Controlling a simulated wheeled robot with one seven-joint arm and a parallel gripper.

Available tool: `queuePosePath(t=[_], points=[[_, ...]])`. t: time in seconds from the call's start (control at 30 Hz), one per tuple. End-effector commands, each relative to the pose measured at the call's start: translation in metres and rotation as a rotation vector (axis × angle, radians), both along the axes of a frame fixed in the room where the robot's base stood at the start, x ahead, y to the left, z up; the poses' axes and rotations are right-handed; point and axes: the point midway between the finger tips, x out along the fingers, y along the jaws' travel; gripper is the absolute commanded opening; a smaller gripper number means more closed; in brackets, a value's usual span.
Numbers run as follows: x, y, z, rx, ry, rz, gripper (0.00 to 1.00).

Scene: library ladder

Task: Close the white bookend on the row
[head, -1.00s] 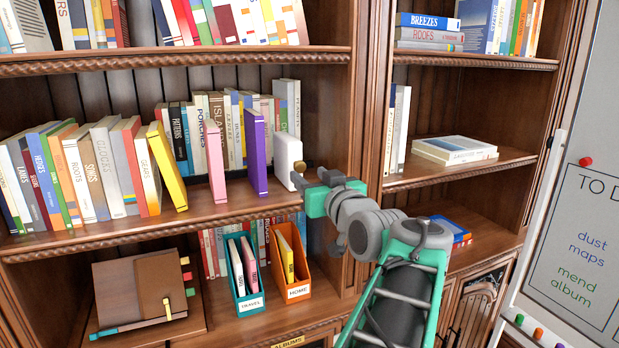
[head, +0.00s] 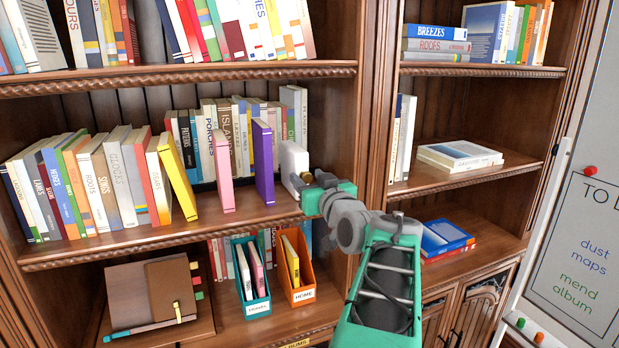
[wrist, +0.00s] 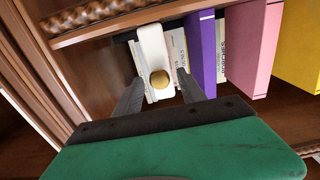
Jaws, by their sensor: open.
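The white bookend (head: 293,165) stands upright on the middle shelf, right of the row. In the wrist view, the white bookend (wrist: 153,50) shows its brass knob (wrist: 160,79) facing me. My gripper (head: 312,182) is at the shelf's front edge by the bookend. In the wrist view, my gripper (wrist: 158,88) is open, with one finger on each side of the bookend's knob end; contact is unclear. The purple book (head: 263,162) stands left of the bookend with a gap. The pink book (head: 222,172) and leaning yellow book (head: 177,178) stand further left, with gaps between.
A row of books (head: 95,185) fills the left of the shelf. More books stand behind, along the back. The shelf's right side wall (head: 340,130) is close to my gripper. Below are a teal file box (head: 256,306) and an orange file box (head: 299,296).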

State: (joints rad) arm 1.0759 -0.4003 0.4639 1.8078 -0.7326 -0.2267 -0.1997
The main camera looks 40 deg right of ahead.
Motion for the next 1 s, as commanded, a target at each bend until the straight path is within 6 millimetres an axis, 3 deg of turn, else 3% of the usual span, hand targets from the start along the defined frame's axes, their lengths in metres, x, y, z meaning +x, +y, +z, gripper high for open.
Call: queuePosePath(t=[0.6,1.0], points=[[-0.0005,0.0,0.0001,0.0,0.0,0.0,0.01],[-0.0005,0.0,0.0002,0.0,0.0,0.0,0.0]])
